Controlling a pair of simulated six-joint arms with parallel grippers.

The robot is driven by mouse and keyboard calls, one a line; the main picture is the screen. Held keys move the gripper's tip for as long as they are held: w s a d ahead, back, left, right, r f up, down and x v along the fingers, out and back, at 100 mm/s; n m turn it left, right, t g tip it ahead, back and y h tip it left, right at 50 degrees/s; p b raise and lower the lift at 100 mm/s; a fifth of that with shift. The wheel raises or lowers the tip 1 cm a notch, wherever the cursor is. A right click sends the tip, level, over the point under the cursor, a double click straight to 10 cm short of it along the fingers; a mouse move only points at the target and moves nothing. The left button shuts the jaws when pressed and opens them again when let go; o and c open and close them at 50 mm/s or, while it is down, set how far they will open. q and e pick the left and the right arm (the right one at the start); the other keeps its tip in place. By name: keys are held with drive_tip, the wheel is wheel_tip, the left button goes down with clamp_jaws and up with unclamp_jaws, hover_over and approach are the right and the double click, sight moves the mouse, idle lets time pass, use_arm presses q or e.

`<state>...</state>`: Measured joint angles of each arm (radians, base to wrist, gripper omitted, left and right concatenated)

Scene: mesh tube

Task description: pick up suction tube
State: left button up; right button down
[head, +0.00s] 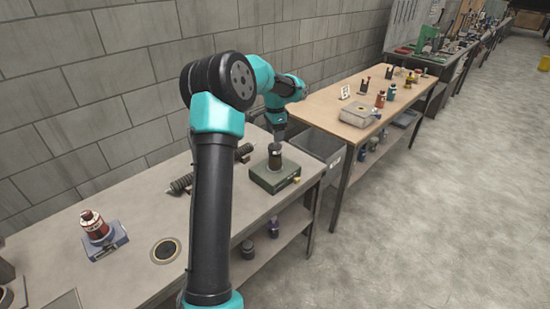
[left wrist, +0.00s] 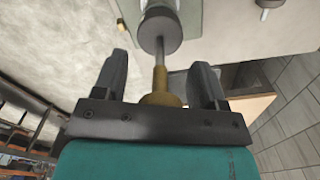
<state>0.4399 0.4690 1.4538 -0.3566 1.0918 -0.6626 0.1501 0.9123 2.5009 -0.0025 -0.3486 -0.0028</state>
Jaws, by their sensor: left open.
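The suction tube appears to be the upright piece with a dark cylinder (head: 275,158) at its lower end, standing on a green-grey block (head: 272,177) on the near bench. In the left wrist view the dark cylinder (left wrist: 160,28) continues into a thin rod and a brass-coloured end (left wrist: 160,82). My left gripper (left wrist: 160,58) is open, with one finger on each side of the rod and brass end. Gaps show on both sides. In the head view my left gripper (head: 279,134) is small, directly above the dark cylinder. My right gripper is not in view.
A dark ribbed rod (head: 181,185) lies on the bench, partly behind my left arm. A red bottle on a grey-blue base (head: 106,248) and a dark ring (head: 165,250) are at the left. A wooden table (head: 335,107) with bottles stands beyond. The block wall is behind.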

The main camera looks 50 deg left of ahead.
use_arm(q)
drive_tip(key=shift+c, duration=0.5)
clamp_jaws()
idle(0.3)
